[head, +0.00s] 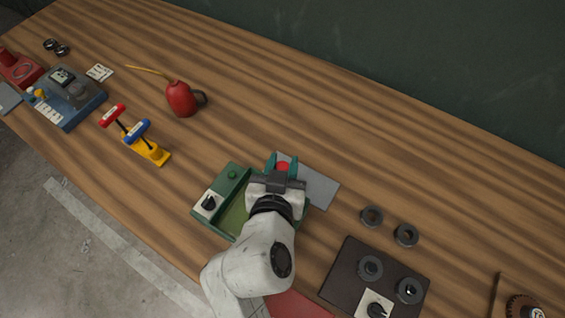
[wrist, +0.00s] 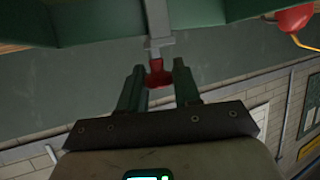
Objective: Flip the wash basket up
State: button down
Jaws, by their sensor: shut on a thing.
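A green wash unit (head: 229,183) sits on the bench, partly hidden behind my gripper and arm. My gripper (head: 284,160) is at its right side, shut on a red knob (head: 283,167). In the wrist view the red knob (wrist: 158,74) sits between the two green fingertips (wrist: 160,80), on a short grey stem joined to a green part (wrist: 100,22) across the top. I cannot make out the wash basket as a separate part or tell its tilt.
A grey plate (head: 318,188) lies right of my gripper. A yellow stand with red and blue handles (head: 147,148) and a red oil can (head: 181,98) stand to the left. Rings (head: 371,216) and a dark board (head: 350,266) are at the right. The back of the bench is clear.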

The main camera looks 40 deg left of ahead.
jog(key=shift+r+p, duration=1.65)
jog(key=shift+r, duration=0.95)
jog(key=shift+w, duration=0.1)
jog(key=c, duration=0.9)
grip_release()
jog(key=shift+f, duration=0.1)
jog(key=shift+s+d, duration=0.15)
jog(key=shift+s, duration=0.2)
jog(key=b+v, duration=0.1)
jog(key=v, duration=0.9)
jog(key=shift+b, duration=0.3)
